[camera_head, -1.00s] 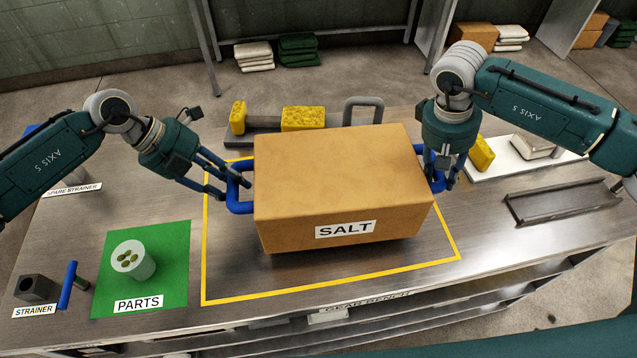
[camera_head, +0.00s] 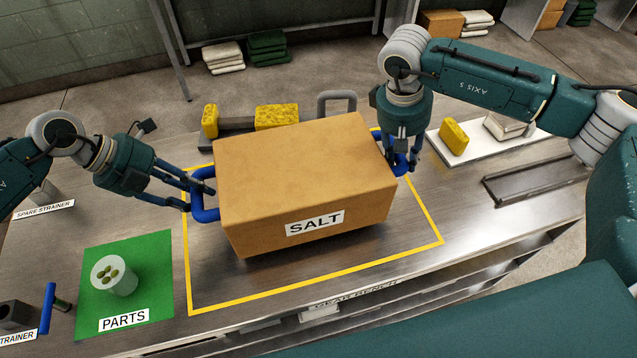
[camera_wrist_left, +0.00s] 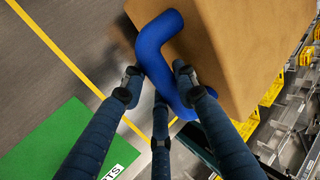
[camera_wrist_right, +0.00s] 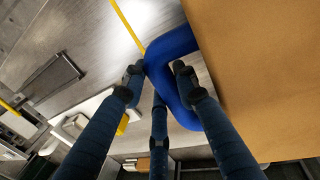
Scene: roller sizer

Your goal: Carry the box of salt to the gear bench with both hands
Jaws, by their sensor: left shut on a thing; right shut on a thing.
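The box of salt (camera_head: 290,185) is a large brown carton with a white SALT label and a blue handle on each end. In the head view it is over the yellow-outlined area of the metal gear bench (camera_head: 420,275). A shadow shows under its front edge; I cannot tell whether it touches the top. My left gripper (camera_head: 190,197) is shut on the left blue handle (camera_wrist_left: 160,55). My right gripper (camera_head: 402,165) is shut on the right blue handle (camera_wrist_right: 170,65). The carton's underside is hidden.
A green PARTS mat (camera_head: 150,255) with a white cup (camera_head: 113,277) lies left of the outline. Behind the box are yellow blocks (camera_head: 277,117) and a grey handle (camera_head: 337,100). A white board (camera_head: 480,140) and a metal tray (camera_head: 535,180) are at the right.

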